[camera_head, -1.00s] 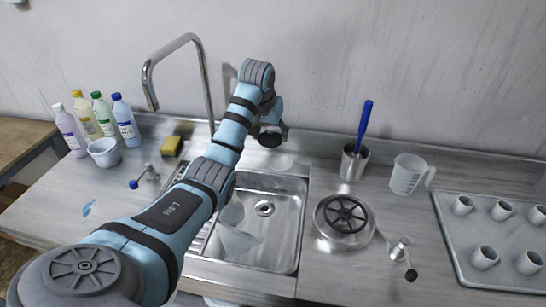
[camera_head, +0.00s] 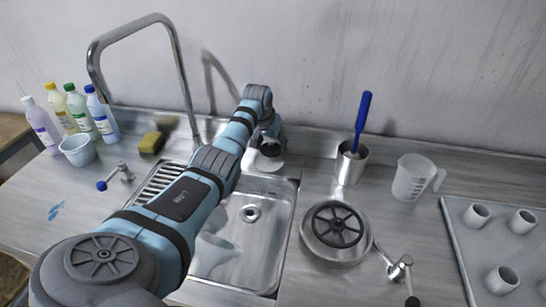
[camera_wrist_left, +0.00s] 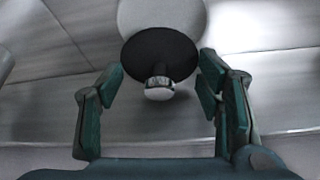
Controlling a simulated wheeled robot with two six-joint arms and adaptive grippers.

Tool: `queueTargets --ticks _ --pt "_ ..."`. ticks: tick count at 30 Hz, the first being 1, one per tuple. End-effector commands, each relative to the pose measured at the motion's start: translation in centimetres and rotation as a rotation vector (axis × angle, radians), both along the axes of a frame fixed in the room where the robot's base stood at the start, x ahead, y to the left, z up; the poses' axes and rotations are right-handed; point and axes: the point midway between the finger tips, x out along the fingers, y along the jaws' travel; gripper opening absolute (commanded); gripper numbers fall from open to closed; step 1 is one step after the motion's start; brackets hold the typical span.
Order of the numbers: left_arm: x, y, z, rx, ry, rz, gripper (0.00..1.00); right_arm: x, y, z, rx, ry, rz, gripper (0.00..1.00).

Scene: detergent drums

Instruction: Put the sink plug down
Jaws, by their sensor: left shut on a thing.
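The sink plug (camera_wrist_left: 160,56) is a black disc with a short silver and white knob, seen in the left wrist view. My left gripper (camera_wrist_left: 160,72) has its two green-grey fingers at opposite edges of the disc and is shut on it. In the head view my left gripper (camera_head: 268,146) is behind the sink's back edge, over a pale round patch (camera_head: 270,166) on the worktop. The patch shows beyond the plug in the left wrist view (camera_wrist_left: 160,14). I cannot tell whether the plug touches it. My right gripper is not in view.
The tall tap (camera_head: 185,75) and sponge (camera_head: 151,142) stand left.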

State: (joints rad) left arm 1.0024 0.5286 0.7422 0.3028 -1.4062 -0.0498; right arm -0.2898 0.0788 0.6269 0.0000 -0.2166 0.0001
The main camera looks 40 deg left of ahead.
Motion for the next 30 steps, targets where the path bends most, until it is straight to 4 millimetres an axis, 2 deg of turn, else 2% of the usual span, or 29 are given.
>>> queueTargets --ticks 3,6,10,15,16,19,20,30 --pt "-0.2 0.1 -2.6 -0.001 0.004 0.002 0.27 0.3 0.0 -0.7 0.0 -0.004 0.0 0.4" --pt "-0.3 0.2 -4.1 0.0 0.002 0.004 0.27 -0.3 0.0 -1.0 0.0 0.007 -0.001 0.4" --pt "-0.2 0.2 -4.2 0.001 0.0 0.003 0.27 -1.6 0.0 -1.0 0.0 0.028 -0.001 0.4" --pt "-0.1 0.0 -4.3 0.0 0.001 0.0 0.27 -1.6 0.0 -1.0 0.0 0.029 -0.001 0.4" --pt "-0.1 0.0 -4.3 0.0 0.001 0.0 0.61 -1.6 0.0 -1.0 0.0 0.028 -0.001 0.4" --pt "-0.1 0.0 -4.3 0.0 0.001 -0.001 0.77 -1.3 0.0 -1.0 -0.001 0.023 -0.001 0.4" --pt "-0.1 0.0 -4.3 0.0 0.001 -0.001 0.81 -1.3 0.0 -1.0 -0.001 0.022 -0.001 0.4" --pt "-0.1 0.0 -4.1 0.0 0.0 0.0 0.81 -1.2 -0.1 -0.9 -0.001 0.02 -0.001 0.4"
